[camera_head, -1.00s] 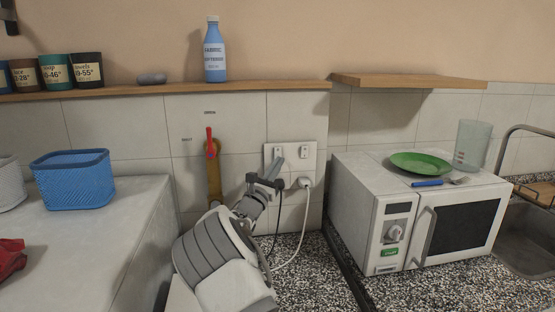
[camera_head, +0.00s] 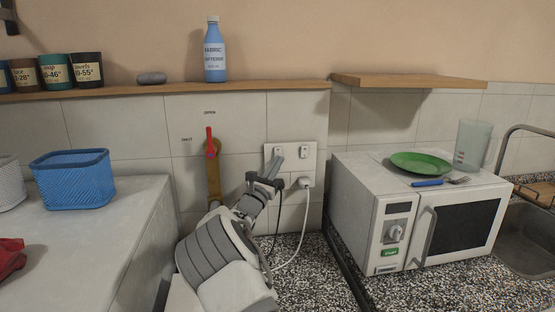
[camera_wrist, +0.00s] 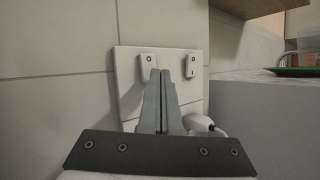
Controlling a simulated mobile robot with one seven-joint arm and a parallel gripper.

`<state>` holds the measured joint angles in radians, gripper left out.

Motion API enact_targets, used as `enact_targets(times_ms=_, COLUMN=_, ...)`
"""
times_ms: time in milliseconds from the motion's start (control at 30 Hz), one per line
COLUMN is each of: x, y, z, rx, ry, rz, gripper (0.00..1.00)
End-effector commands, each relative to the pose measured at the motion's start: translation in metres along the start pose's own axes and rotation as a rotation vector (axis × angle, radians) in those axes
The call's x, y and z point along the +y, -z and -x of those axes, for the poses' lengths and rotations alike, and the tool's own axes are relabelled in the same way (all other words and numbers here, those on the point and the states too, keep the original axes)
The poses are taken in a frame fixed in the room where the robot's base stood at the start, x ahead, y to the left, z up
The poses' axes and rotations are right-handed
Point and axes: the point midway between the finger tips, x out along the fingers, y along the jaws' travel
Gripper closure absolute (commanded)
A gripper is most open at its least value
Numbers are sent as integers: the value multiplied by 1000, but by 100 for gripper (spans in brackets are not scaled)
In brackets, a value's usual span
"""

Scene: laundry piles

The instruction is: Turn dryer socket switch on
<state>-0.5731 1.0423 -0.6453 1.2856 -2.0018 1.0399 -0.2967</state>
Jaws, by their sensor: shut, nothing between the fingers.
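The double socket plate (camera_head: 293,155) is white and fixed to the tiled wall; it also shows in the wrist view (camera_wrist: 126,80). It has a left switch (camera_head: 278,152) and a right switch (camera_head: 305,153), seen in the wrist view as the left switch (camera_wrist: 147,61) and the right switch (camera_wrist: 191,66). A white plug (camera_head: 304,182) sits in the right outlet and a dark plug in the left one, partly behind my gripper. My gripper (camera_head: 277,164) is shut and empty. Its fingertips (camera_wrist: 160,74) are in front of the plate, just below and right of the left switch. I cannot tell whether they touch.
A white microwave (camera_head: 405,225) stands to the right with a green plate (camera_head: 420,162) and fork on it. A wooden shelf (camera_head: 130,93) runs above. A blue basket (camera_head: 73,180) sits on the left surface.

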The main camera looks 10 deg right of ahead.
Motion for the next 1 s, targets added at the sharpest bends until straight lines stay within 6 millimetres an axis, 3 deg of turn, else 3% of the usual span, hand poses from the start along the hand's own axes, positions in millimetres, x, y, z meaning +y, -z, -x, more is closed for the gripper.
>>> enact_targets(times_ms=700, x=2, y=3, z=-4, rx=0, ry=0, rz=0, gripper=100)
enact_targets(times_ms=1000, x=-2, y=-2, z=4, rx=0, ry=0, rz=1, gripper=100)
